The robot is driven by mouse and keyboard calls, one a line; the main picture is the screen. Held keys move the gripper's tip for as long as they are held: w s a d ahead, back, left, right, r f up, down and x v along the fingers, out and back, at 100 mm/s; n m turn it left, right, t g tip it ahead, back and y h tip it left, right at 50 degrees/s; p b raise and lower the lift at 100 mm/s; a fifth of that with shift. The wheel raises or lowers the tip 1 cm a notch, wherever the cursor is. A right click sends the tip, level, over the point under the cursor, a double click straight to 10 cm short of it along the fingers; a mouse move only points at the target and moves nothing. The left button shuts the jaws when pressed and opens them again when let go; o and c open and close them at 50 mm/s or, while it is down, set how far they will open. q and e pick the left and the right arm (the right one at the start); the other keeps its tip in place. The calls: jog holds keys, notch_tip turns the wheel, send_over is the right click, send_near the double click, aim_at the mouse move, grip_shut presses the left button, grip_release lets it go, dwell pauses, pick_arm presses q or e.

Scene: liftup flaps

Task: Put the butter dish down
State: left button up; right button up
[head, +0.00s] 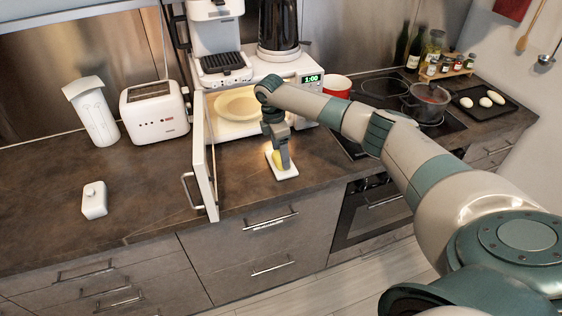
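The butter dish (287,173) is a small white plate with yellow butter (278,157) on it. It is at the counter just in front of the open microwave; I cannot tell whether it rests on the counter or hangs slightly above. My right gripper (285,163) points down at the butter dish and covers part of the butter. Its fingers are seen edge-on, so their gap is hidden. A white lid with a small knob (94,200) sits apart on the left of the counter. My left gripper is not in view.
The microwave door (205,160) stands open toward the front, left of the butter dish. A plate (238,105) is inside the microwave. A toaster (155,112) and white container (92,112) stand at the back left. The hob with a pot (427,102) is right. The left counter has free room.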

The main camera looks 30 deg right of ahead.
jog(key=c, duration=0.7)
jog(key=shift+r+b, duration=0.35)
jog(key=shift+r, duration=0.15)
jog(key=r, duration=0.1)
jog(key=r+b, duration=0.1)
jog(key=r, duration=0.1)
jog(key=shift+s+d+r+b, duration=0.1)
jog(key=shift+s+d+b, duration=0.1)
jog(key=shift+b, duration=0.1)
jog(key=s+d+r+b, duration=0.1)
jog(key=s+r, duration=0.1)
jog(key=s, duration=0.1)
jog(key=s+d+r+b, duration=0.1)
jog(key=s+d+r, duration=0.1)
jog(key=s, duration=0.1)
jog(key=s+d+r+b, duration=0.1)
jog(key=s+d+r, duration=0.1)
jog(key=s, duration=0.2)
jog(key=shift+r, duration=0.4)
